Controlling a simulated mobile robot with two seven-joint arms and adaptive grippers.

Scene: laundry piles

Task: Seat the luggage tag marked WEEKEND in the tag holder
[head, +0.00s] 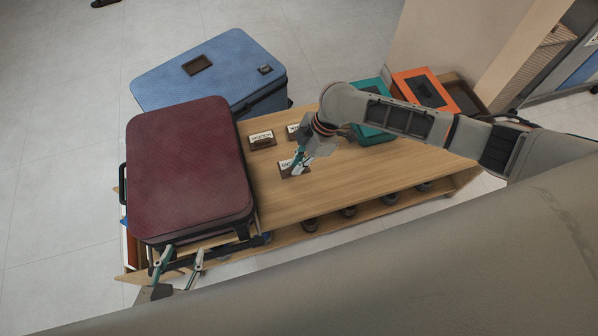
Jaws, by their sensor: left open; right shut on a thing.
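Several small luggage tags with white labels and brown bases are on the wooden bench: one at the left (262,139), one behind (293,130), and one nearer (288,168). Their lettering is too small to read, so I cannot tell which says WEEKEND. My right gripper (299,166) is shut on the nearer tag, at or just above the bench top. A dark rectangular frame (198,65), which looks like the tag holder, is on top of the blue suitcase (225,88). My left gripper (180,260) is open and empty at the front left, near the maroon suitcase.
The maroon suitcase (190,165) covers the bench's left end, in front of the blue one. A teal box (372,130) and an orange box (425,90) are at the right. The bench top (330,190) is clear in front of the tags. Dark round things line the lower shelf.

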